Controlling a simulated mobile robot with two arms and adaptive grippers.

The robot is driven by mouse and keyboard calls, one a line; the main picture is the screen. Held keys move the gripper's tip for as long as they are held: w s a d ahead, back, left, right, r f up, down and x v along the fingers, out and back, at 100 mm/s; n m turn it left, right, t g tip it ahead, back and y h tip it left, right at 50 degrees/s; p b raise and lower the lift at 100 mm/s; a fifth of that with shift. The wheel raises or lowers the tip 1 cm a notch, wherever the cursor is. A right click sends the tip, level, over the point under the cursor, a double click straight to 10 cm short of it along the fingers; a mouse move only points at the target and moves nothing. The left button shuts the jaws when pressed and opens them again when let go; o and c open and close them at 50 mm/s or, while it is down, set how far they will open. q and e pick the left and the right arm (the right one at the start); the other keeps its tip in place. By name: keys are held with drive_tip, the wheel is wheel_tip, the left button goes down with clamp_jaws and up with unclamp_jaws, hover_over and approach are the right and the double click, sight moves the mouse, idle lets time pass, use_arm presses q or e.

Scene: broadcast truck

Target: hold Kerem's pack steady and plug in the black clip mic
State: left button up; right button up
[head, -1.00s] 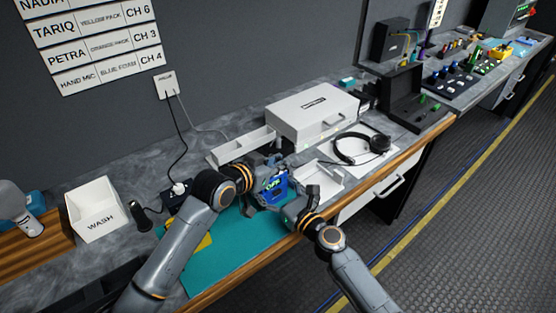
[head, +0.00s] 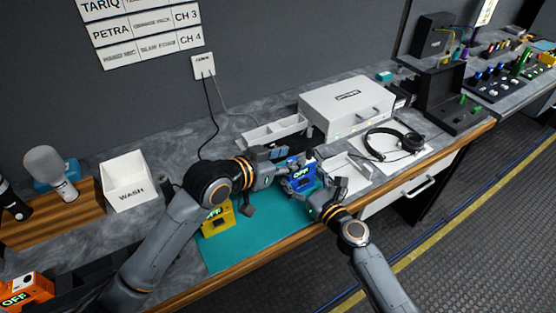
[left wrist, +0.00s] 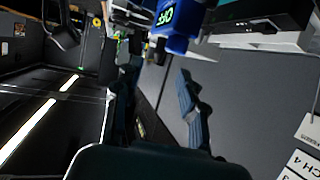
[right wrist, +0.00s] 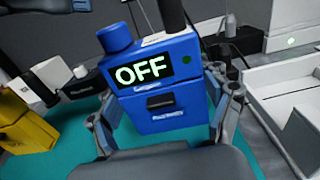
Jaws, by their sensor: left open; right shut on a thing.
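A blue pack (head: 298,176) with a lit OFF display stands upright above the teal mat (head: 258,238). It fills the middle of the right wrist view (right wrist: 158,85) and shows at the top of the left wrist view (left wrist: 178,28). My right gripper (head: 322,195) is shut on this pack, one finger on each side. My left gripper (head: 268,172) is open, just left of the pack. I cannot make out the black clip mic or a name on the pack. A dark upright piece rises behind the pack's top in the right wrist view.
A yellow pack (head: 218,219) stands on the mat's left part. Behind are a white WASH bin (head: 126,182), a divided tray (head: 272,133) and a white case (head: 346,105). A white tray (head: 349,172) and headphones (head: 394,143) lie right. An orange pack (head: 27,289) is lower left.

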use_arm(q)
drive_tip(key=v, duration=0.3)
drive_tip(key=shift+s+a+r, duration=0.15)
drive_tip(key=shift+s+a, duration=0.05)
drive_tip(key=shift+s, duration=0.1)
use_arm(e)
drive_tip(key=o, duration=1.3)
